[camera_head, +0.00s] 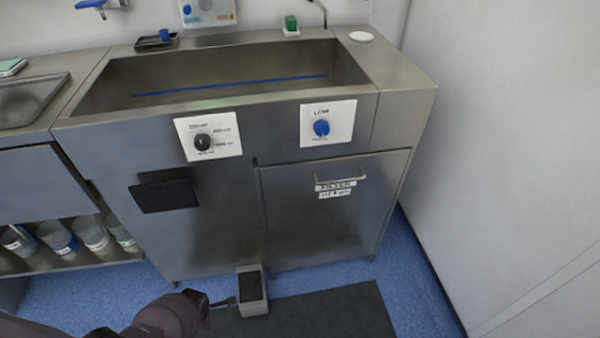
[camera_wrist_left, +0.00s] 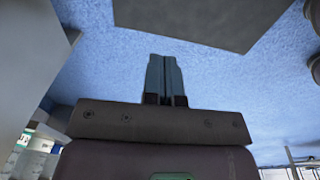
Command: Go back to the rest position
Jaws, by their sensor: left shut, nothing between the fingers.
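My left arm comes in at the bottom left of the head view, and its gripper (camera_head: 228,302) points right, low in front of the steel sink unit (camera_head: 225,235). The gripper's tip appears beside the left edge of a grey pedal-like box (camera_head: 253,304) with a dark top; I cannot tell whether they touch. In the left wrist view the two fingers (camera_wrist_left: 165,62) are together and empty, seen against blue floor. My right gripper is not in view.
A dark mat (camera_head: 335,315) lies on the blue floor (camera_head: 425,285) in front of the unit. A white wall (camera_head: 510,130) stands at the right. Several clear containers (camera_head: 92,234) stand on a low shelf at the left. A filter door (camera_head: 335,220) has a handle.

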